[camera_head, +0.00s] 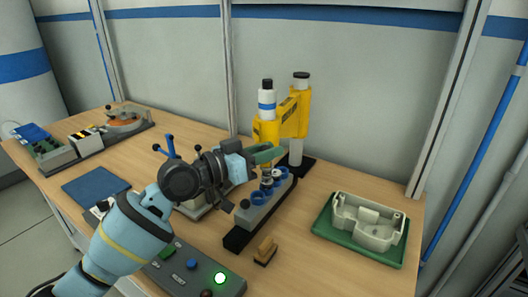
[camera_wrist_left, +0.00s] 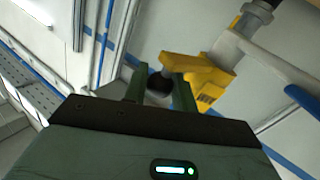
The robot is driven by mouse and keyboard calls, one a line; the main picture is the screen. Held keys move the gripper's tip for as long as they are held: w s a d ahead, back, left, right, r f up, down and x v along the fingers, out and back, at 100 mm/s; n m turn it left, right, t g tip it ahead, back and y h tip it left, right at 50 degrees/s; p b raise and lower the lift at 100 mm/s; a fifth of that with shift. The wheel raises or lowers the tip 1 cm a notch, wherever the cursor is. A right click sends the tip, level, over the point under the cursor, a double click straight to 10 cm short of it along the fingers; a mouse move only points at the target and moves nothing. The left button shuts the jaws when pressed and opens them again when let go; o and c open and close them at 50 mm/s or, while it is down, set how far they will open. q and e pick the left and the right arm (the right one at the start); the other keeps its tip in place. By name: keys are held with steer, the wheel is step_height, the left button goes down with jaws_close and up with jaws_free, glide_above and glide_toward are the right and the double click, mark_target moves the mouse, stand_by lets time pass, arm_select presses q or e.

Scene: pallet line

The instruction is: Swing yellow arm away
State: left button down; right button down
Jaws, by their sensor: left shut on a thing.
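The yellow arm (camera_head: 290,115) reaches from a grey post (camera_head: 296,152) on a black base and carries an upright white spindle with a blue band (camera_head: 267,105) at its left end. It also shows in the left wrist view (camera_wrist_left: 208,78). My left gripper (camera_head: 270,156) is just below the arm's spindle end, above the row of blue cups. In the left wrist view its green fingers (camera_wrist_left: 159,88) are shut on a dark round knob (camera_wrist_left: 158,83) beside the yellow arm. The knob is hidden in the head view. My right gripper is not in view.
A grey block with blue cups (camera_head: 248,217) stands below the gripper. A green tray (camera_head: 328,233) with a pale housing (camera_head: 368,221) lies right. A button panel (camera_head: 180,272) with a lit green button and a wooden-handled stamp (camera_head: 265,250) are in front. A wall stands behind.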

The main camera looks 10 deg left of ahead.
arm_select(q)
steer(key=shift+s+d, duration=0.15)
steer(key=shift+d, duration=0.15)
stand_by(0.4)
steer(key=c, duration=1.2)
jaws_free()
steer(key=shift+d, duration=0.2)
steer(key=shift+o, duration=0.2)
steer(key=shift+a, duration=0.1)
steer(key=shift+a, duration=0.1)
steer(key=shift+a, duration=0.2)
steer(key=b+v, duration=0.1)
steer(key=v, duration=0.6)
steer(key=shift+s, duration=0.25)
